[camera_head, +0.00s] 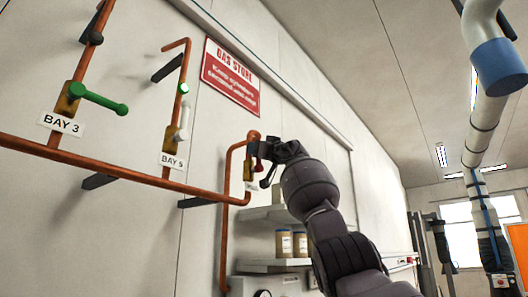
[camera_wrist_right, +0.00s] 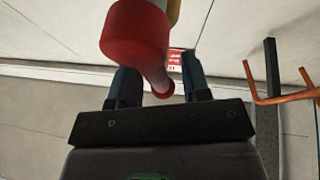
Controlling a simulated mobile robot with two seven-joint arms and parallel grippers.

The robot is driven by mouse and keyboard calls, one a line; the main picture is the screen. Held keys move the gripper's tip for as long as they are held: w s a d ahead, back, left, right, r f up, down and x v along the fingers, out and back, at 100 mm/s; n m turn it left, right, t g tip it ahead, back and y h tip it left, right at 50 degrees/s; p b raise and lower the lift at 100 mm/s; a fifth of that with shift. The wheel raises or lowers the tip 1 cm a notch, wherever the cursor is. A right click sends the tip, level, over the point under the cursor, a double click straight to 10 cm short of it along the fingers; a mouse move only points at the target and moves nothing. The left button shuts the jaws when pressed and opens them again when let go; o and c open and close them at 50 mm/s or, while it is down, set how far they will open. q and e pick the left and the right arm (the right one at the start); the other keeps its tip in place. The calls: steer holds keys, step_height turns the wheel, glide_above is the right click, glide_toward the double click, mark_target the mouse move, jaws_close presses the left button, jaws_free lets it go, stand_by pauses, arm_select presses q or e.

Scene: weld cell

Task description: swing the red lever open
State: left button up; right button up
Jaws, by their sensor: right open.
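The red lever (camera_head: 258,166) shows only as a small red part at the third pipe branch, beside my right gripper (camera_head: 268,150), which hides much of it. In the right wrist view the red lever (camera_wrist_right: 135,34) is large and close, with a thick round hub and a thinner arm running down to a rounded end. That end lies between the two dark fingers of my right gripper (camera_wrist_right: 160,80) in the picture. The fingers are apart, and I cannot tell whether either touches the lever. My left gripper is in neither view.
A green lever (camera_head: 99,98) at BAY 3 and a white lever (camera_head: 182,124) at BAY 5 sit on copper pipes (camera_head: 120,172) along the wall. Dark brackets jut out. A red sign (camera_head: 231,76) hangs above.

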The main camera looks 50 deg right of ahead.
arm_select(q)
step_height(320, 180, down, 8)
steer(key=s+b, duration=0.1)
steer(key=b, duration=0.6)
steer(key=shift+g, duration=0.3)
arm_select(e)
steer(key=v, duration=1)
steer(key=shift+s, duration=0.35)
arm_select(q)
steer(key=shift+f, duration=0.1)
arm_select(e)
steer(key=shift+a, duration=0.1)
